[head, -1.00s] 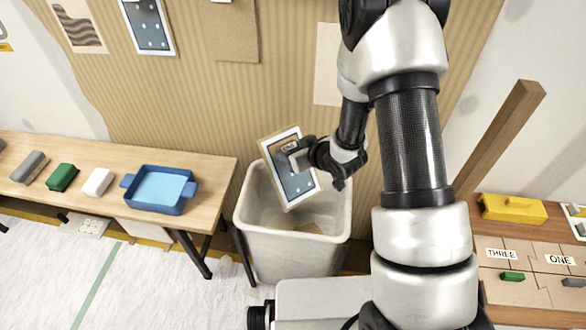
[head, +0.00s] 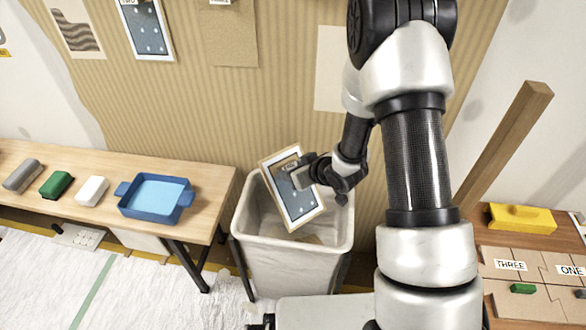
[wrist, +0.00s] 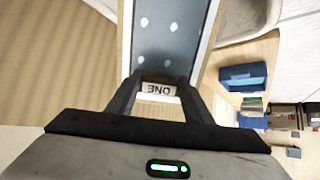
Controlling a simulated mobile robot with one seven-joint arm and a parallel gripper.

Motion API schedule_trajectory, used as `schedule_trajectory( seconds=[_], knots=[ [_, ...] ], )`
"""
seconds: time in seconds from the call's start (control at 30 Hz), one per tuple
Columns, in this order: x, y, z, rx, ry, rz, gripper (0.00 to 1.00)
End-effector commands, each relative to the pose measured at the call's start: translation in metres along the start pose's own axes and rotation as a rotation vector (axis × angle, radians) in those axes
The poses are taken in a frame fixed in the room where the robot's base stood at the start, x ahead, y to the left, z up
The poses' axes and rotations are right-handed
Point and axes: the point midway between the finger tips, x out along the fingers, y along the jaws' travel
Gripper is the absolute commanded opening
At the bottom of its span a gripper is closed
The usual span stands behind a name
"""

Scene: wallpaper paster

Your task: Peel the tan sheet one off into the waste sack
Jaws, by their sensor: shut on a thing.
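My gripper (head: 304,172) is shut on the upper part of a sheet (head: 298,204) with a blue-grey dotted face, a white border and a tan edge. The wrist view shows the sheet (wrist: 165,35) between my fingers (wrist: 158,86), with a label reading ONE, mirrored, at the grip. The sheet hangs tilted at the mouth of the pale waste sack (head: 285,265), its lower part inside the rim outline. I cannot tell whether it touches the sack wall.
A wooden bench (head: 215,187) with a blue tray (head: 157,210) and several blocks stands left of the sack. Sheet two (head: 146,27) and a tan sheet (head: 228,38) hang on the ribbed wall. A wooden post (head: 505,145) and a yellow block (head: 520,218) are at right.

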Motion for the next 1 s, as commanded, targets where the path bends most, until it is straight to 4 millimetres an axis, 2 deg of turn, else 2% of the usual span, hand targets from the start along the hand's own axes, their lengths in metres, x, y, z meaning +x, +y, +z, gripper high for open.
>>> schedule_trajectory(
  seconds=[0.03,0.5,0.9,0.93,1.0],
  knots=[
    [0.008,0.0,0.01,0.001,0.0,0.0,0.24],
    [0.042,0.0,0.049,0.001,0.001,0.001,0.24],
    [0.045,0.0,0.053,0.0,0.001,0.001,0.24],
    [0.045,0.0,0.053,0.0,0.001,0.001,0.48],
    [0.045,0.0,0.053,0.0,0.001,0.001,0.6]
  ],
)
